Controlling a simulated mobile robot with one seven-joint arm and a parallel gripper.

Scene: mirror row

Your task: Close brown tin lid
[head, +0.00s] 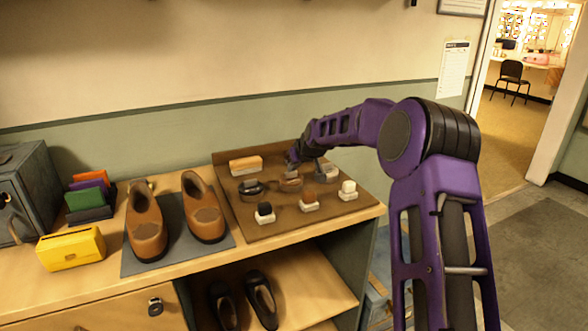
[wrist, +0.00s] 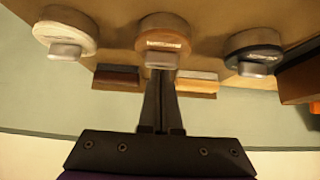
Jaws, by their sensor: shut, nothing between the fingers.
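The brown tin (head: 290,184) sits in the middle of a row of tins on the brown board (head: 262,217). In the wrist view the brown tin (wrist: 165,36) is at the top centre, with a silvery part (wrist: 162,60) at its near edge. My gripper (head: 291,167) is just above and behind the brown tin in the head view. In the wrist view my gripper (wrist: 160,75) is shut and empty, its tips at or very near the silvery part. I cannot tell whether they touch. The lid's angle is not clear, as my gripper partly covers that side.
A black tin (head: 251,188) and a pale tin (head: 328,172) flank the brown one closely. An orange-topped brush (head: 246,165) lies behind, and several small daubers (head: 309,201) stand in front. Brown shoes (head: 146,222) stand on a grey mat to the left.

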